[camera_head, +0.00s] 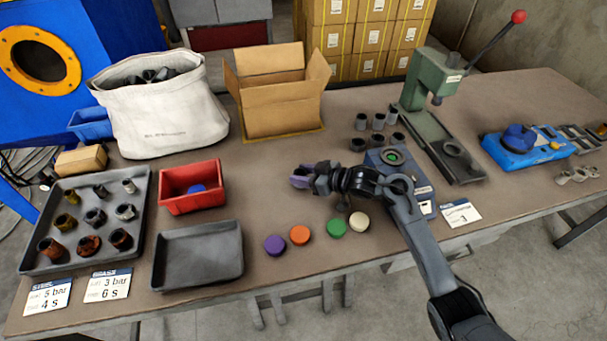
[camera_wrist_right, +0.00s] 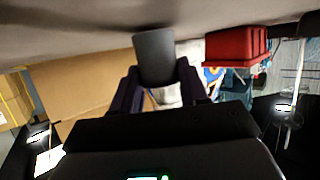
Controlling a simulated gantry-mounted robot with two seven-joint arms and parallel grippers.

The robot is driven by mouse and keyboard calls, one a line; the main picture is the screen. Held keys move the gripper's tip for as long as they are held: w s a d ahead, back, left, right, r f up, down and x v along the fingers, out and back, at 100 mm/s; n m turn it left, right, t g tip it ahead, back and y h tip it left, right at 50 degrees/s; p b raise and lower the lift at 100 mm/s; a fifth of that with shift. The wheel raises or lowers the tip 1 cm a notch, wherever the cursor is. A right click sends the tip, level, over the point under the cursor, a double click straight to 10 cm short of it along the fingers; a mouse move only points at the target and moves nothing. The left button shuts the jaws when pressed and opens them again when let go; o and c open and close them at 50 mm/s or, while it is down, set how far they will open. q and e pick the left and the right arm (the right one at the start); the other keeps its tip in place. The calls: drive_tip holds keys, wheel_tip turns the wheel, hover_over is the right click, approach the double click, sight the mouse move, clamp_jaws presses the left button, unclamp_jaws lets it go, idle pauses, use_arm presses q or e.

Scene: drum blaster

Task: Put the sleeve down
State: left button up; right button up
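A grey cylindrical sleeve (camera_wrist_right: 153,57) sits between the two dark fingers of my right gripper (camera_wrist_right: 158,80) in the right wrist view. The fingers flank it closely, and the gripper looks shut on it. In the head view the right gripper (camera_head: 300,177) points left over the middle of the table, right of the red bin. I cannot make out the held sleeve there, nor whether it touches the table. Several other grey sleeves (camera_head: 378,121) stand near the green press. My left gripper is not in view.
A red bin (camera_head: 190,204), an empty grey tray (camera_head: 197,281) and a tray of sleeves (camera_head: 140,190) are at left. Coloured discs (camera_head: 300,235) lie in front of the gripper. A cardboard box (camera_head: 280,110) stands behind it. A green press (camera_head: 430,110) and blue device (camera_head: 520,148) are at right.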

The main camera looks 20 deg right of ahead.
drive_tip(key=o, duration=0.4)
drive_tip(key=shift+s+f, duration=0.2)
drive_tip(key=shift+f, duration=0.65)
drive_tip(key=shift+w+r, duration=0.15)
drive_tip(key=shift+r, duration=0.35)
drive_tip(key=p+v, duration=0.2)
drive_tip(key=v, duration=0.3)
drive_tip(key=r+p+v, duration=0.1)
drive_tip(key=p+v, duration=0.1)
drive_tip(key=v, duration=0.4)
drive_tip(key=shift+w+a, duration=0.1)
drive_tip(key=shift+w, duration=0.15)
drive_tip(key=shift+v, duration=0.75)
